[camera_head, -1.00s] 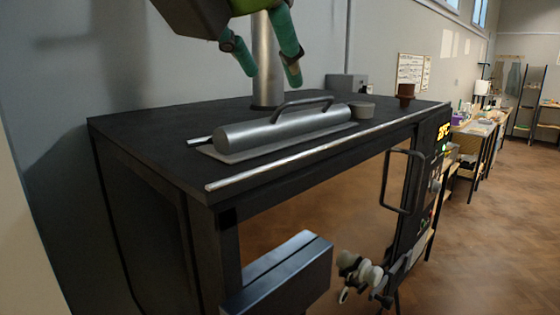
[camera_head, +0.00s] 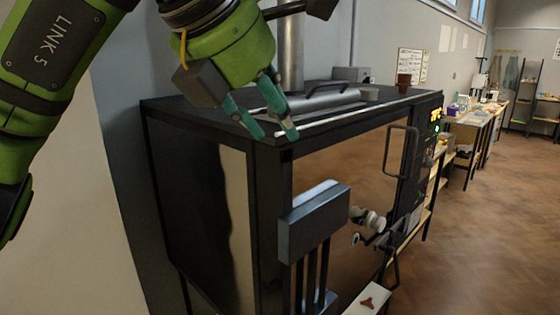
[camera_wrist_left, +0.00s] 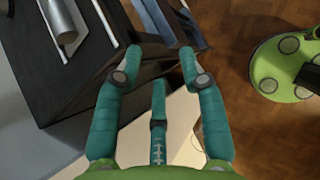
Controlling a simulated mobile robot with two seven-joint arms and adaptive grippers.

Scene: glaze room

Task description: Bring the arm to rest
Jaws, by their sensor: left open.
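My left gripper (camera_head: 268,132), with teal fingers on a green wrist, is at the front left corner of the black kiln (camera_head: 190,150) in the head view. In the left wrist view the fingers of my left gripper (camera_wrist_left: 160,62) are spread apart with nothing between them. The kiln top shows past the fingertips there. I cannot tell whether a fingertip touches the kiln's edge. My left arm comes in from the upper left. My right gripper is not in view.
A brown pot (camera_head: 403,80) stands farther back. A metal pipe (camera_head: 291,50) rises behind. The wooden floor (camera_head: 490,230) at right is open.

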